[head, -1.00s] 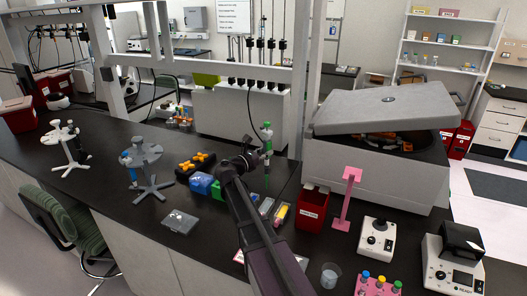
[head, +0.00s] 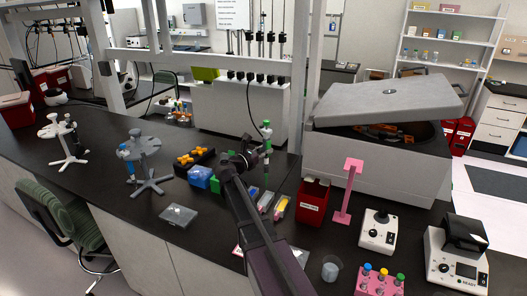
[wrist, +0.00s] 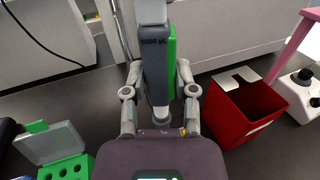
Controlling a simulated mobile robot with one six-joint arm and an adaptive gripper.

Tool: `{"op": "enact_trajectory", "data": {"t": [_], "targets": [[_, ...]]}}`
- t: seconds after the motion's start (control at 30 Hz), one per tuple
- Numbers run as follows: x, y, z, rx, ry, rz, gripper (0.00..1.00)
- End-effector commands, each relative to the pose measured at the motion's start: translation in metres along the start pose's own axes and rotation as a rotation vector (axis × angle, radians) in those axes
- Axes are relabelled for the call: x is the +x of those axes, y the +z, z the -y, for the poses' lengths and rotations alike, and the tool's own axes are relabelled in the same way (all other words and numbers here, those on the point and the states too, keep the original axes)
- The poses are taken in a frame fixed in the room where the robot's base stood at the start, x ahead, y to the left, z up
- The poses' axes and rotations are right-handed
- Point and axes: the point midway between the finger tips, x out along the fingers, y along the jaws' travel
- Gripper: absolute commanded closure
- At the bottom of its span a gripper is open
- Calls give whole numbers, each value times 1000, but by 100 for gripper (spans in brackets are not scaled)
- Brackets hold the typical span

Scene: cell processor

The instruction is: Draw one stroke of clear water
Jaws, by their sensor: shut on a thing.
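My gripper (head: 252,158) is shut on a green and grey pipette (head: 267,143), held upright above the black bench. In the wrist view the fingers of my gripper (wrist: 160,108) close around its body (wrist: 156,62), which is marked 5000. Its lower end is mostly hidden behind my gripper in the wrist view. A small clear beaker (head: 331,269), pale inside, stands near the front edge of the bench, to the right of my arm and well apart from the pipette. I cannot make out the liquid level in it.
A red bin (head: 313,203) and a pink stand (head: 346,195) are right of the pipette. A large centrifuge (head: 375,165) with a raised lid stands behind them. Grey pipette carousels (head: 140,160) stand at left. A green tip box (wrist: 66,168) lies open at lower left in the wrist view.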

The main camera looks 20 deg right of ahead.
Motion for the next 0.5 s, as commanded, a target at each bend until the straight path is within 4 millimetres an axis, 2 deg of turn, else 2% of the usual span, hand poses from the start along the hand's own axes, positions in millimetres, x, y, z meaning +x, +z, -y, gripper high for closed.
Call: {"op": "enact_trajectory", "data": {"t": [0.03, 0.5], "targets": [[0, -10, 0, 0, 0, 0, 72], [0, -56, 0, 0, 1, 0, 72]]}}
